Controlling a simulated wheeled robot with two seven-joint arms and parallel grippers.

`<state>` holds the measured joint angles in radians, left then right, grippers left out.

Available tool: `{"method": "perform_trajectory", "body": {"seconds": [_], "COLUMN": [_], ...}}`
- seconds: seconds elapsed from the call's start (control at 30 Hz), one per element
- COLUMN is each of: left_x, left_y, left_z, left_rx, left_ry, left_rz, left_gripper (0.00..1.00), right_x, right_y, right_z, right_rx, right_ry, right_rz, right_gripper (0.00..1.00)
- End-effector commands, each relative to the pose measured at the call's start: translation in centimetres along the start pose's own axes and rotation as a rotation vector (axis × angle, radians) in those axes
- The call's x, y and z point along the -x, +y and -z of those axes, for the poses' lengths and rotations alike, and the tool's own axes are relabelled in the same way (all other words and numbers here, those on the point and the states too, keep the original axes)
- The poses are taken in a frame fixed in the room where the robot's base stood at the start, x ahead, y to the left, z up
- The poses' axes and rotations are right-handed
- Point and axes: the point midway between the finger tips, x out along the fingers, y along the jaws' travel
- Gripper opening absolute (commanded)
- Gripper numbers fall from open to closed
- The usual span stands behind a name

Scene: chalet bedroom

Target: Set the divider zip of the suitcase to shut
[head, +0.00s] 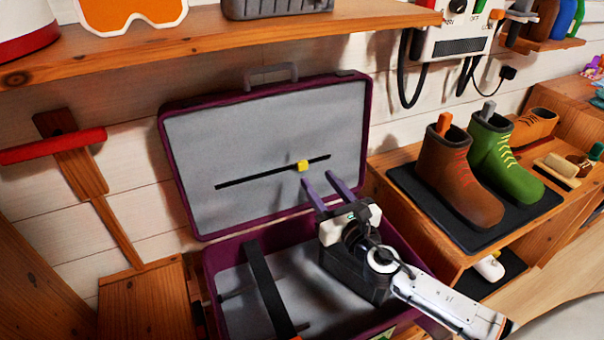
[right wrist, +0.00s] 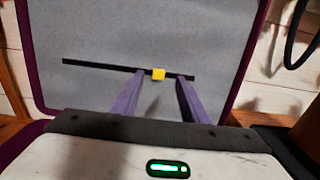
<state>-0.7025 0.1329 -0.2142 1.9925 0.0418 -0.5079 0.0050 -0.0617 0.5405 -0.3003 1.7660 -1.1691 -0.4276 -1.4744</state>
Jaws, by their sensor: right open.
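The purple suitcase (head: 163,150) stands open, its lid upright against the wall. The grey divider (head: 230,120) fills the inside of the lid. A black zip track (head: 250,178) runs across it, and it also shows in the right wrist view (right wrist: 95,65). The yellow zip slider (head: 302,165) sits right of the track's middle; the right wrist view shows it too (right wrist: 158,74). My right gripper (head: 319,178) is open, its two purple fingers pointing at the lid. In the right wrist view the slider appears between the fingertips; contact cannot be told. My left gripper is not in view.
A black strap (head: 265,285) crosses the suitcase's lower half. A wooden shelf (head: 220,38) runs above the lid. A red-handled wooden piece (head: 55,146) is at left.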

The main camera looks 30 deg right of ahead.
Motion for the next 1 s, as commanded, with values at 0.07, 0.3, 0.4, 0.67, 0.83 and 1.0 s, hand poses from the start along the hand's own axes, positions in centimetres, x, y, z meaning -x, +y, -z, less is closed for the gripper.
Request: {"method": "perform_trajectory", "body": {"seconds": [0.07, 0.3, 0.4, 0.67, 0.83, 1.0], "left_x": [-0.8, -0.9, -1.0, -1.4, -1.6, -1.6], "left_y": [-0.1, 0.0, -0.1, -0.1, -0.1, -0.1], "left_z": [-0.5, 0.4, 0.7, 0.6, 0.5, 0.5], "left_rx": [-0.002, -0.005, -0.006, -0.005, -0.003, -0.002], "left_ry": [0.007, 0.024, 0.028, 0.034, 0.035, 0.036], "left_rz": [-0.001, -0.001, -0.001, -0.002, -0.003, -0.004], "left_gripper": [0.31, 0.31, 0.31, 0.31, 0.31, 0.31], "right_x": [0.0, -1.5, -3.2, -7.9, -9.8, -10.3], "right_y": [0.0, 0.0, 0.0, 0.0, 0.0, 0.0], "right_z": [1.4, 1.4, 1.3, 1.5, 1.5, 1.5], "right_rx": [-0.001, -0.002, -0.004, -0.004, -0.004, -0.003], "right_ry": [0.000, -0.002, -0.003, -0.002, 0.000, 0.001], "right_rz": [0.000, 0.002, 0.002, 0.002, 0.001, 0.000], "right_gripper": [0.41, 0.41, 0.41, 0.41, 0.41, 0.41]}}
